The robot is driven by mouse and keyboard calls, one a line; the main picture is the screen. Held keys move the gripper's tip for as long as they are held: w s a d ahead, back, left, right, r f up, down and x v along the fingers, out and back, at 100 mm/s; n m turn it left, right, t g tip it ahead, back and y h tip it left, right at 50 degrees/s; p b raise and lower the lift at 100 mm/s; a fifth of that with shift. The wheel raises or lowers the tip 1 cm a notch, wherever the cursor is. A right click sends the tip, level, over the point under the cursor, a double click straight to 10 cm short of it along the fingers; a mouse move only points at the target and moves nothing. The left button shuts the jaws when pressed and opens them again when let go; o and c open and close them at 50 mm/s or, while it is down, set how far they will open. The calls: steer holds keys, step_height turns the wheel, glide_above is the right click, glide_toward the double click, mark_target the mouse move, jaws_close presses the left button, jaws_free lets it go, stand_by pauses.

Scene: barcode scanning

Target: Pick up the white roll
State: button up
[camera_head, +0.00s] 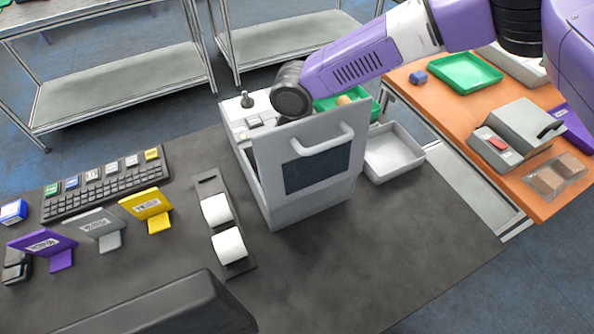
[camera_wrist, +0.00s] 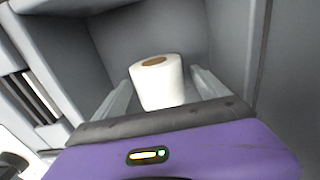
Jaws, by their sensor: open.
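A white roll (camera_wrist: 158,84) with a brown core stands upright inside a grey compartment in the wrist view. My gripper (camera_wrist: 160,76) is open, with one pale finger on each side of this roll. I cannot tell whether the fingers touch it. In the head view my arm reaches down behind the raised lid of the grey printer (camera_head: 312,195), and the lid hides my fingers and that roll. Two more white rolls, one farther (camera_head: 216,209) and one nearer (camera_head: 229,246), lie on a black holder (camera_head: 208,183) left of the printer.
A white tray (camera_head: 412,167) sits right of the printer, with a green tray (camera_head: 365,98) behind. The keyboard (camera_head: 107,182) and purple, grey and yellow card stands are at left. The orange table (camera_head: 450,113) is at right. Dark tabletop in front of the printer is clear.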

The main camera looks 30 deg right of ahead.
steer(key=c, duration=1.6)
